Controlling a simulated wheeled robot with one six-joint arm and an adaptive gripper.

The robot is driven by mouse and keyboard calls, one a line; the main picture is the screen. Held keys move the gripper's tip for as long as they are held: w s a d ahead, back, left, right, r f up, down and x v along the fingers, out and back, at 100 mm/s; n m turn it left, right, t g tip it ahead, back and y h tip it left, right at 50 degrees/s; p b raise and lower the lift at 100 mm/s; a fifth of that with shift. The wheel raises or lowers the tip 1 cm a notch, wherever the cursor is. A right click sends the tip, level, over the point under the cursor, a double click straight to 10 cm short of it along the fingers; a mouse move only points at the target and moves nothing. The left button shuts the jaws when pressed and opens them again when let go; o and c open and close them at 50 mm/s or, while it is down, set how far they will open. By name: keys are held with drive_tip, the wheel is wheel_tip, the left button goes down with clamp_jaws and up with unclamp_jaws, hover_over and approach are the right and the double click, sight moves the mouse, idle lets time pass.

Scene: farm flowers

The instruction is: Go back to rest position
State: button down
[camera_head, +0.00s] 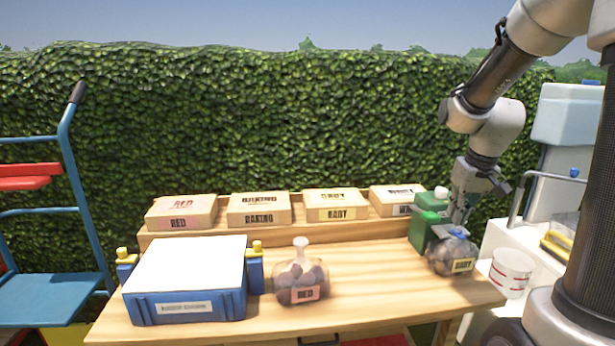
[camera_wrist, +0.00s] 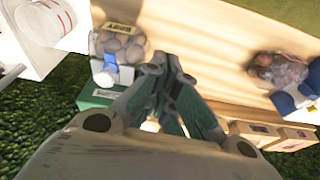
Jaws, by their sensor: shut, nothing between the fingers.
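My gripper (camera_head: 461,217) is at the right end of the wooden table, pointing down just above a bag labelled BABY (camera_head: 452,256). In the wrist view my gripper (camera_wrist: 168,72) is shut with nothing in it, and the BABY bag (camera_wrist: 122,46) lies beside the fingertips. I cannot tell whether the fingers touch the bag. A green container (camera_head: 424,229) stands just left of the gripper, partly hidden behind the bag and fingers.
A bag labelled RED (camera_head: 301,279) and a blue scale with a white top (camera_head: 185,295) stand on the table (camera_head: 375,300). Several labelled boxes (camera_head: 259,209) line the back shelf. A white bucket (camera_head: 511,273) is at right, a blue trolley (camera_head: 66,290) at left. The table's middle front is clear.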

drive_tip(key=s+a+r+t, duration=0.1)
drive_tip(key=s+r, duration=0.3)
drive_tip(key=s, duration=0.6)
drive_tip(key=s+a+r, duration=0.4)
drive_tip(key=s, duration=0.5)
drive_tip(key=shift+s+a+r+t, duration=0.2)
drive_tip(key=shift+s+t, duration=0.2)
